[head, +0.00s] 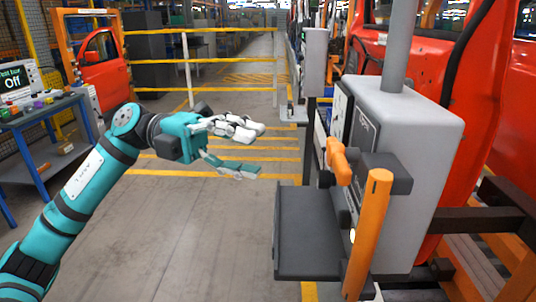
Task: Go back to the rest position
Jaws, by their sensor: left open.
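My left gripper (252,150) is in the middle of the head view, at the end of my teal left arm. Its fingers are spread apart and nothing is between them. It hangs in free air over the floor, to the left of the grey machine and apart from it. My right gripper is not in view.
A grey machine (428,125) with an orange handle (340,160), an orange post (368,235) and a dark tray (306,238) stands close on the right. Red car bodies (488,95) are behind it. A blue table (38,113) with a monitor (18,82) stands left. Yellow rails (205,60) cross the aisle.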

